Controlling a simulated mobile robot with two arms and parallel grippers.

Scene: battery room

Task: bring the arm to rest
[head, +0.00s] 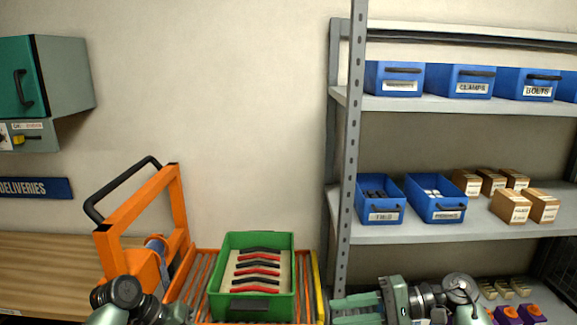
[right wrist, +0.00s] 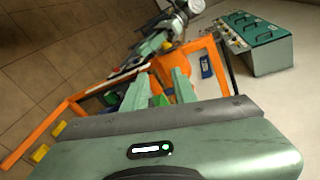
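My right gripper (head: 335,309) comes in from the right at the bottom of the head view, pointing left. Its two pale green fingers are apart with nothing between them; the right wrist view (right wrist: 160,78) also shows them apart and empty. It is to the right of the orange cart and in front of the shelf rack. My left arm shows at the bottom left of the head view, in front of the cart. Pale green parts of it also show in the right wrist view, but whether its gripper is open or shut is not clear.
A grey shelf rack (head: 440,232) with blue bins and cardboard boxes stands at right. A wooden bench (head: 40,268) and a teal-fronted cabinet (head: 66,75) are at left.

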